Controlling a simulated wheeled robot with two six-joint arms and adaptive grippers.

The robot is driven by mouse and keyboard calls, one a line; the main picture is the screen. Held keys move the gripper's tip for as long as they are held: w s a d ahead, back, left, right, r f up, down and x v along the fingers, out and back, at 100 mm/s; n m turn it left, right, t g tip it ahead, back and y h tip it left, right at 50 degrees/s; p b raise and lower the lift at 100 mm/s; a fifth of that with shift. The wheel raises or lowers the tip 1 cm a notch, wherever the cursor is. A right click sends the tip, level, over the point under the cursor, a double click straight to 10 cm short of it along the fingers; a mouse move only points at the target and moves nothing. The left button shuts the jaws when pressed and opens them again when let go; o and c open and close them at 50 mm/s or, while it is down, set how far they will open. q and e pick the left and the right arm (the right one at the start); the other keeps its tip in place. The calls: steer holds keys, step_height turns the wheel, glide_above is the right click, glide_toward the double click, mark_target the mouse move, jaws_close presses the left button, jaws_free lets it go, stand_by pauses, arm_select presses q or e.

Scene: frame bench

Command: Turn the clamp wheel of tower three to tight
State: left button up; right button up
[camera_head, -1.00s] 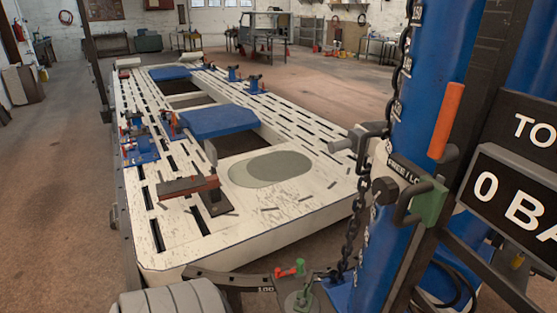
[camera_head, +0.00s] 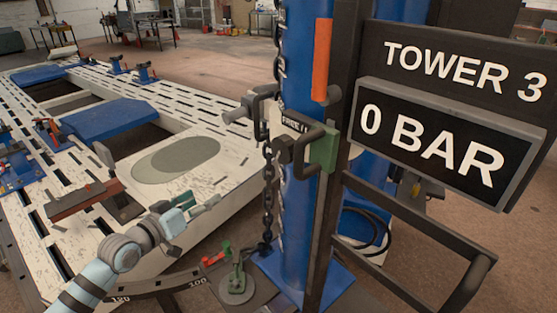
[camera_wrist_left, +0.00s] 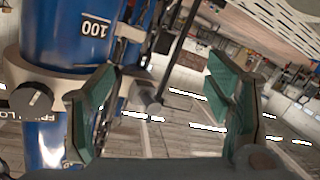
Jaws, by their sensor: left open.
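Tower three is a blue column (camera_head: 300,215) right of the middle, beside the sign reading TOWER 3 (camera_head: 465,72). A pale collar on it carries a small partly hidden label and a dark round knob (camera_head: 284,149), which looks like the clamp wheel. The knob shows at the left of the left wrist view (camera_wrist_left: 32,98), with a light mark on its face. My left gripper (camera_head: 203,204) is open and empty, left of and below the knob and apart from it. Its green fingers (camera_wrist_left: 165,85) are spread in the wrist view. My right gripper is not in view.
A 0 BAR display (camera_head: 440,140) hangs right of the column. A chain (camera_head: 268,195), a green block with a dark handle (camera_head: 323,147) and an orange bar (camera_head: 322,60) are close to the knob. The slotted white bench (camera_head: 225,150) lies to the left. A green-and-red clamp (camera_head: 236,272) stands below.

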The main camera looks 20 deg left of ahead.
arm_select(q)
steer(key=s+d+r+m+h, duration=0.25)
steer(key=d+r, duration=0.35)
steer(key=r, duration=0.3)
steer(key=m+h, duration=0.2)
steer(key=h, duration=0.2)
glide_toward(280, 151)
steer(key=shift+g, duration=0.3)
steer(key=x, duration=0.5)
steer(key=p+x, duration=0.1)
steer(key=x, duration=0.4)
steer(key=shift+w+d+r, duration=0.15)
steer(key=shift+w+r, duration=0.05)
steer(key=shift+w, duration=0.1)
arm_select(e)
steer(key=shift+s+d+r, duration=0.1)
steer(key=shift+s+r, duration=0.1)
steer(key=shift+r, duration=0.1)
arm_select(q)
steer(key=c, duration=1.2)
